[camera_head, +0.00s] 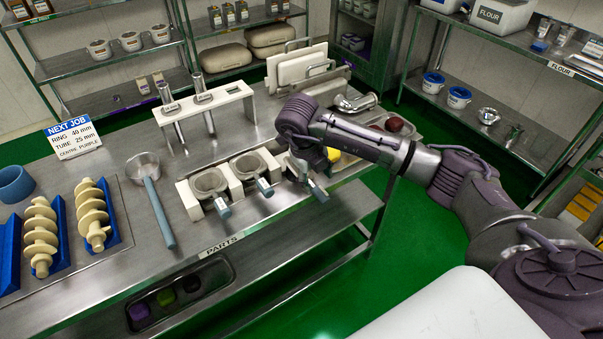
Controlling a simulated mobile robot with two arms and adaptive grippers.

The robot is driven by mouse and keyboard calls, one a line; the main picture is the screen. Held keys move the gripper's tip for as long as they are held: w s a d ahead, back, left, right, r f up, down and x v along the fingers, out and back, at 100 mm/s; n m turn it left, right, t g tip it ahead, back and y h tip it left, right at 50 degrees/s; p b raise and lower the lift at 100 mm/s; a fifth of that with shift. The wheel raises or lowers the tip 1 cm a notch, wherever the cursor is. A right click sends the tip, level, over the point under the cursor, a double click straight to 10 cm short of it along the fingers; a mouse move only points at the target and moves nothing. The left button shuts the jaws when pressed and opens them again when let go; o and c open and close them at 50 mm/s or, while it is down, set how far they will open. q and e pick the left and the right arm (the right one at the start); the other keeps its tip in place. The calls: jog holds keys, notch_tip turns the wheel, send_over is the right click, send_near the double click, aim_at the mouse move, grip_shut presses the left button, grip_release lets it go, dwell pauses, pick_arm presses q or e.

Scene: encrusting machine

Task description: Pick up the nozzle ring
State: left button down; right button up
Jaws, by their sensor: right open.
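A white rack (190,204) on the steel table holds round grey nozzle rings with short blue-grey handles pointing to the front. One ring (210,182) sits at the left and another ring (249,165) in the middle. A third handle (318,191) shows at the right end of the rack; its ring is mostly hidden by my right gripper. My right gripper (304,176) is open and points down over that right end, close to the third handle. I cannot tell whether it touches it. The size marks are too small to read. My left gripper is not in view.
A sign (73,138) reads ring 40 mm, tube 25 mm, centre purple. Two tubes stand in a white holder (207,104) behind the rack. A pan with a blue handle (160,213) and cream augers (92,213) lie left. White boards (297,68) stand behind my gripper.

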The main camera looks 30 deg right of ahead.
aim_at(319, 191)
jog(key=shift+x, duration=1.25)
jog(key=shift+f+p, duration=0.3)
jog(key=shift+p, duration=0.15)
jog(key=x, duration=0.1)
jog(key=p+x, duration=0.1)
jog(key=x, duration=0.1)
jog(key=shift+w+d+f, duration=0.1)
jog(key=shift+w+f, duration=0.2)
jog(key=shift+f, duration=0.05)
jog(key=shift+d+f, duration=0.1)
jog(key=shift+f, duration=0.3)
grip_shut()
